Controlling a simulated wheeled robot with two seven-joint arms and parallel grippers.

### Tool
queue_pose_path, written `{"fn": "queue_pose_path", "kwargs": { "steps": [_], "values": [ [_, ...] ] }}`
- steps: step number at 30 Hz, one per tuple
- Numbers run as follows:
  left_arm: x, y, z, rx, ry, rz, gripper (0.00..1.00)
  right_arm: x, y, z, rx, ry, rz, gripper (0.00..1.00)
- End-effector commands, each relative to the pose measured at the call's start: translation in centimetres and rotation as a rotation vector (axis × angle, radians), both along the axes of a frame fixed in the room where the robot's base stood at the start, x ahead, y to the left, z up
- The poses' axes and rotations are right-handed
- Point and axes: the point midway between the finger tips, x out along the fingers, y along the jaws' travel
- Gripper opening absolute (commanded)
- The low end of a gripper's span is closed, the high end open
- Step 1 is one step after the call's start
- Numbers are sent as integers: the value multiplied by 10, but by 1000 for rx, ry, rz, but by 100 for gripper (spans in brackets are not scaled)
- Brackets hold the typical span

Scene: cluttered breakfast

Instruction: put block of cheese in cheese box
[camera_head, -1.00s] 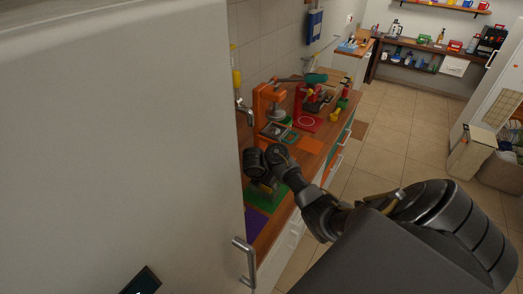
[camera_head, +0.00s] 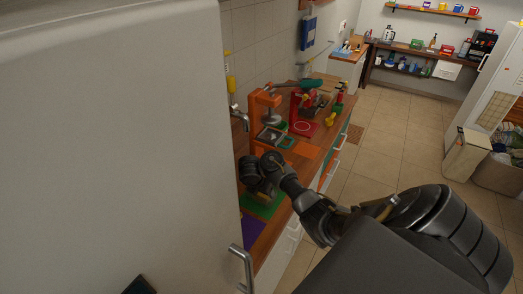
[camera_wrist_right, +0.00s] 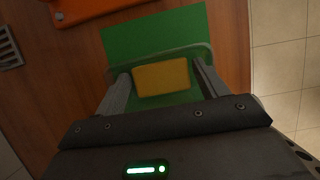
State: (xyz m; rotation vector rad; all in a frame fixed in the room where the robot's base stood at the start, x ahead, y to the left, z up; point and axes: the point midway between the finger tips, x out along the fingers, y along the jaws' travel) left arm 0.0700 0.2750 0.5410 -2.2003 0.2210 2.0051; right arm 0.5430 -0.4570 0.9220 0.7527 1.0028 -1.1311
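A yellow block, the block of cheese (camera_wrist_right: 162,77), lies between the two fingers of my right gripper (camera_wrist_right: 161,72) in the right wrist view. The fingers are spread to about the block's width, and I cannot tell whether they press on it. A green rounded rim, likely the cheese box (camera_wrist_right: 200,49), surrounds the block and fingertips; its depth is unclear. It lies over a green mat (camera_wrist_right: 150,33). In the head view my right gripper (camera_head: 262,188) is low over the green mat (camera_head: 264,206), and the block is hidden. My left gripper is not in view.
A large pale panel (camera_head: 110,130) fills the left of the head view, with a handle (camera_head: 242,268) close to the counter.

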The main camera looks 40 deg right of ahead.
Motion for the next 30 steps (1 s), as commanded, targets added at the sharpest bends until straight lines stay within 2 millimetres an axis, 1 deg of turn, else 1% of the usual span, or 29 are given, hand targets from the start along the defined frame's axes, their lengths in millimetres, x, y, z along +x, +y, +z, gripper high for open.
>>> {"fn": "queue_pose_path", "kwargs": {
  "steps": [5,8,11,13,16,18,23,25,30],
  "values": [
    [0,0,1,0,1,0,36,0,0,2,1,-1,0,72],
    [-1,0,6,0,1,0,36,1,1,11,3,-2,1,72],
    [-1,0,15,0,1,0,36,0,7,28,5,-4,1,72],
    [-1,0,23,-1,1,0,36,-2,12,43,6,-5,0,72],
    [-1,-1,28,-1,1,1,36,-4,22,63,7,-5,-1,72],
    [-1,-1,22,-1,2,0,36,-5,28,72,7,-9,1,72],
    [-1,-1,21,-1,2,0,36,-9,39,103,5,-7,-1,72],
    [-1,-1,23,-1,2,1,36,-11,36,107,-5,1,-2,72],
    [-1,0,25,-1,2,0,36,-11,40,117,-7,2,-2,72]
  ]
}}
